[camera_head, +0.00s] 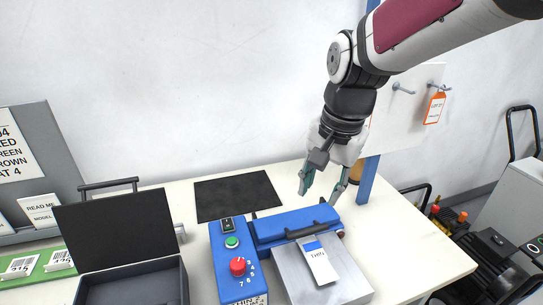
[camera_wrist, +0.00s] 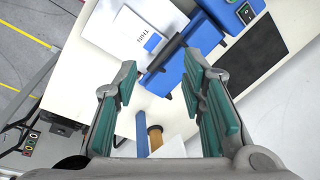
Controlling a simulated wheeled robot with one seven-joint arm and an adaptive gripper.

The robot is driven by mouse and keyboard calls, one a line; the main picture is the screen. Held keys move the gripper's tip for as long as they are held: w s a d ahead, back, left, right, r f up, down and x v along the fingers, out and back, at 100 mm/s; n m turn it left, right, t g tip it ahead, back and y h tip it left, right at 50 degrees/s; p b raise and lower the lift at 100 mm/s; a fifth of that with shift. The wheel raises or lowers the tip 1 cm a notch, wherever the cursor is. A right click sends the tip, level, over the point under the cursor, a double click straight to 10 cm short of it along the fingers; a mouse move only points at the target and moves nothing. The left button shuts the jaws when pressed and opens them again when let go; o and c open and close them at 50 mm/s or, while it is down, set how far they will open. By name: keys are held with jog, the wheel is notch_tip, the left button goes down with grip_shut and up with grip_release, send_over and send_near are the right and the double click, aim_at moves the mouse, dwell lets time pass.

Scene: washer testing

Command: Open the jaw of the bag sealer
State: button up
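The bag sealer is a blue machine with a control box (camera_head: 236,262) at its left, bearing a green button and a red knob. Its long blue jaw (camera_head: 297,222) lies down flat, with a dark handle bar (camera_head: 313,229) along the front. A white bag or card (camera_head: 320,262) with a blue band lies on the grey plate (camera_head: 350,278) in front of the jaw. My gripper (camera_head: 322,190) is open and empty, above and behind the jaw's right part. In the wrist view the sealer's blue body (camera_wrist: 165,75) shows beyond the open fingers (camera_wrist: 160,72), apart from them.
A black mat (camera_head: 237,195) lies behind the sealer. A blue post (camera_head: 367,182) stands close to the right of my gripper, with a brown roll (camera_wrist: 155,137) near it. An open dark case (camera_head: 120,235) stands at the left. The table's right side (camera_head: 420,245) is clear.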

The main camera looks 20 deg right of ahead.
jog(key=shift+s+a+r+n, duration=0.1)
jog(key=shift+s+r+n, duration=0.2)
jog(key=shift+s, duration=0.1)
